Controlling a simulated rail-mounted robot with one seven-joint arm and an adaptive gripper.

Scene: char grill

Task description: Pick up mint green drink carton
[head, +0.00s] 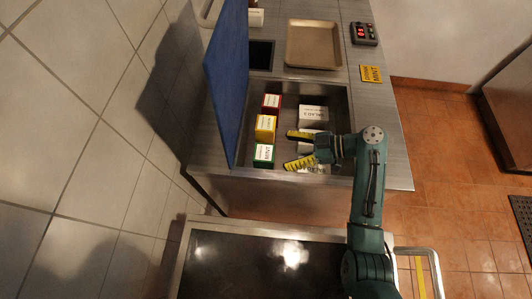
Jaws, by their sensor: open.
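A carton with green sides and a white printed top (263,153) stands in the near left part of a sunken metal bin (342,98). It is the only green carton I can make out; its shade looks fuller than pale mint, and its label is too small to read. My gripper (293,149) reaches into the bin from the right, with its two yellow-and-black fingers spread and pointing left. The fingertips are just right of the green carton, with a small gap. Nothing shows between the fingers at their tips.
A yellow carton (265,128) and a red carton (271,102) stand behind the green one. A white box (312,114) is at right; other pale boxes are partly hidden under my gripper. A raised blue lid (226,75) borders the bin's left. A tray (313,45) lies behind.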

